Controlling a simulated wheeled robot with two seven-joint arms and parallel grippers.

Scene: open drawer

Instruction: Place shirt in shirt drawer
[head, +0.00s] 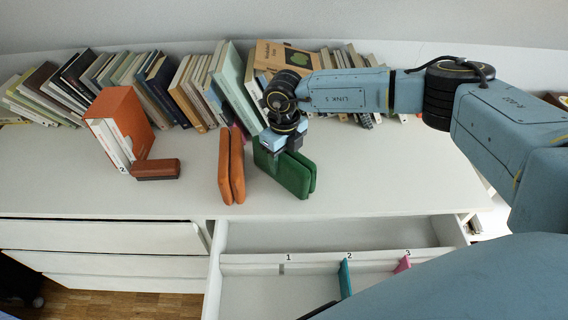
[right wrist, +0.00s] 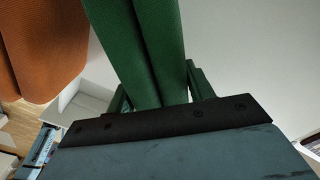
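A green folded shirt (head: 285,172) stands on edge on the white dresser top. An orange folded shirt (head: 231,165) stands on edge to its left; part of it shows in the right wrist view (right wrist: 40,45). My right gripper (head: 284,146) is at the top of the green shirt. In the right wrist view its two fingers lie on either side of the green shirt (right wrist: 148,50), close to it; whether they press on it cannot be told. The drawer (head: 262,236) below is open, with sections numbered 1, 2 and 3. My left gripper is not in view.
A row of books (head: 180,90) lines the back of the dresser. An orange box (head: 124,112) and a small brown item (head: 156,169) stand at left.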

